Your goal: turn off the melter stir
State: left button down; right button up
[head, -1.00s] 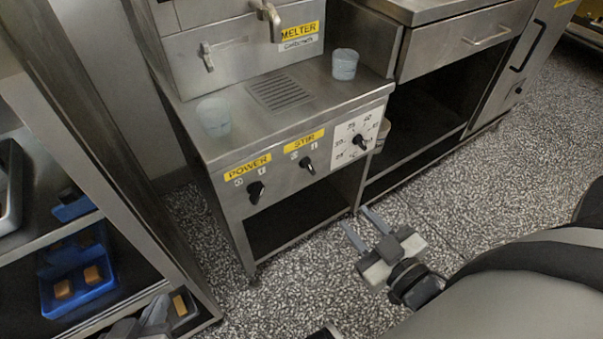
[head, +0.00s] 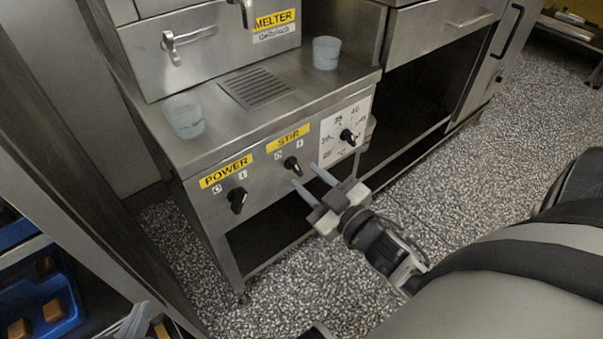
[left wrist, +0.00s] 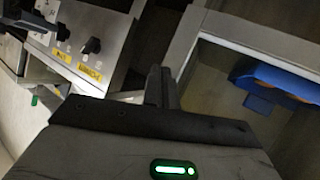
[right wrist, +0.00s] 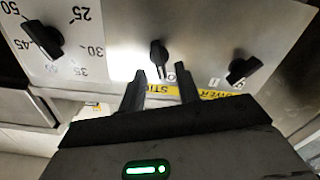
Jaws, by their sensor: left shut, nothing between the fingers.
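The melter's STIR knob (head: 292,164) is a small black knob under a yellow STIR label (head: 288,142) on the steel front panel. My right gripper (head: 306,175) is open just in front of and below it. In the right wrist view the STIR knob (right wrist: 158,54) stands beyond and between the spread fingertips (right wrist: 160,76), apart from them. I cannot read its setting surely. My left gripper (head: 140,318) is at the bottom left, partly cut off; the left wrist view shows its fingers (left wrist: 160,86) together and empty.
The POWER knob (head: 237,200) is left of STIR, and the temperature dial (head: 347,137) is right. Two cups (head: 184,116) (head: 326,53) stand on the melter top. A shelf with a blue tray (head: 60,325) is at lower left. Speckled floor (head: 450,190) is open at right.

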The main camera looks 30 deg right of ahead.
aim_at(298, 170)
jog(key=shift+w+a, duration=0.1)
jog(key=shift+w, duration=1)
pick_arm(q)
jog(key=shift+w+d+r, duration=0.1)
jog(key=shift+r, duration=0.3)
pick_arm(e)
jog(key=shift+w, duration=0.4)
jog(key=shift+c, duration=0.3)
grip_shut()
jog(key=shift+r+n+p, duration=0.15)
jog(key=shift+n+p, duration=0.35)
jog(key=shift+p, duration=0.05)
jog(key=shift+f+n, duration=0.2)
jog(key=shift+n, duration=0.3)
pick_arm(q)
jog(key=shift+s+a+f+g, duration=0.1)
jog(key=shift+a+f+g, duration=0.1)
jog(key=shift+f, duration=0.3)
jog(key=shift+s+a+f+g, duration=0.1)
jog(key=shift+a+f, duration=0.05)
jog(key=shift+f, duration=0.3)
